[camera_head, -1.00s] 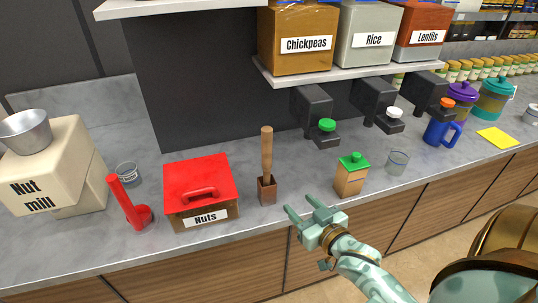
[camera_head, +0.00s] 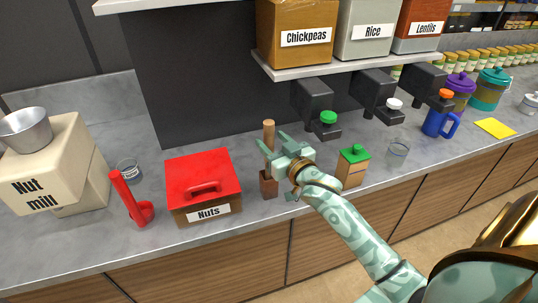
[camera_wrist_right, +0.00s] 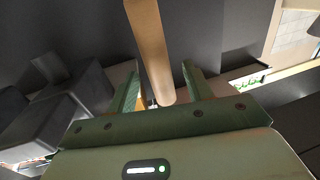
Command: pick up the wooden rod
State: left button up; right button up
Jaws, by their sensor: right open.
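The wooden rod (camera_head: 268,131) stands upright in a small brown square holder (camera_head: 268,186) on the counter. My right gripper (camera_head: 270,141) is at the rod's upper part, its jaws open with the fingers reaching to either side of it. In the right wrist view the rod (camera_wrist_right: 151,50) runs between the two open fingers (camera_wrist_right: 160,68), and a gap shows beside it. The gripper hides part of the rod's middle in the head view. My left gripper is not in view.
A red-lidded Nuts box (camera_head: 203,180) stands just left of the holder. A small wooden box with a green lid (camera_head: 352,167) stands to the right, near my right forearm. A dispenser with a green cap (camera_head: 328,118) hangs above right. Counter in front of the holder is clear.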

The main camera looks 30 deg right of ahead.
jog(key=w, duration=0.3)
jog(key=shift+d+f, duration=0.1)
jog(key=shift+s, duration=0.2)
grip_shut()
